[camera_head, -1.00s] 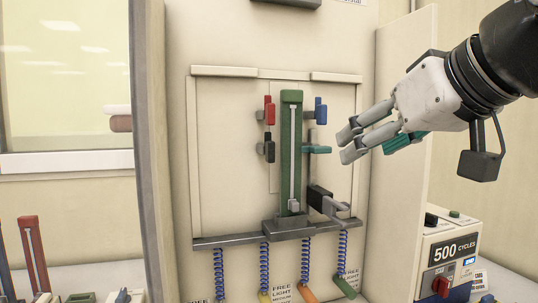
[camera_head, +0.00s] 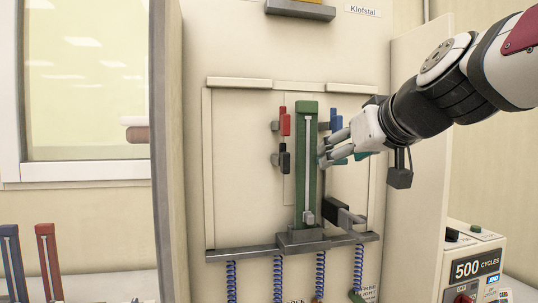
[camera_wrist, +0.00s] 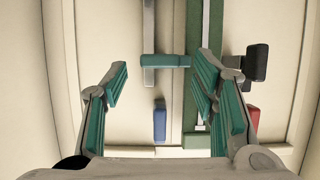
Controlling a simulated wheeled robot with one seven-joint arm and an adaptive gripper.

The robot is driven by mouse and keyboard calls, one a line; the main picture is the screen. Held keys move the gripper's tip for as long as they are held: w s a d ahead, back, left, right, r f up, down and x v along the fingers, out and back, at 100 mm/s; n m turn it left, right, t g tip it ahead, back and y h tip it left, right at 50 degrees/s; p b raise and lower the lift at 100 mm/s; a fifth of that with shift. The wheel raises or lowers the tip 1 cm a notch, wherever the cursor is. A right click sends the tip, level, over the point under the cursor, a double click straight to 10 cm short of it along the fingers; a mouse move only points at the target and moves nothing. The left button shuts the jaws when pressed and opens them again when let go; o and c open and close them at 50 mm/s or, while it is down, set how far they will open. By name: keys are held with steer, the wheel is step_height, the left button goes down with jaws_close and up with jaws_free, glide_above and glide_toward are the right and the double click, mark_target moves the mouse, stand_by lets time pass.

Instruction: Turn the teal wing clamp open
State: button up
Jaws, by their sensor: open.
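The teal wing clamp (camera_wrist: 165,60) shows in the wrist view as a short bar on a grey post, beside the green upright strip (camera_wrist: 212,30). My gripper (camera_wrist: 163,84) is open, with its teal-padded fingers apart on either side of the clamp's line; I cannot tell whether they touch it. In the head view my gripper (camera_head: 325,152) is at the right side of the green strip (camera_head: 298,180), below the blue wing clamp (camera_head: 334,118). There the fingers hide most of the teal clamp.
A red clamp (camera_head: 285,123) and a black clamp (camera_head: 285,161) are left of the strip. A dark lever (camera_head: 338,206) juts out at lower right. A side panel (camera_head: 422,150) stands right of the fixture, with the cycle counter box (camera_head: 474,262) below.

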steer(key=shift+w+f, duration=0.15)
steer(key=shift+w, duration=0.25)
steer(key=c, duration=1.2)
steer(key=shift+o, duration=0.2)
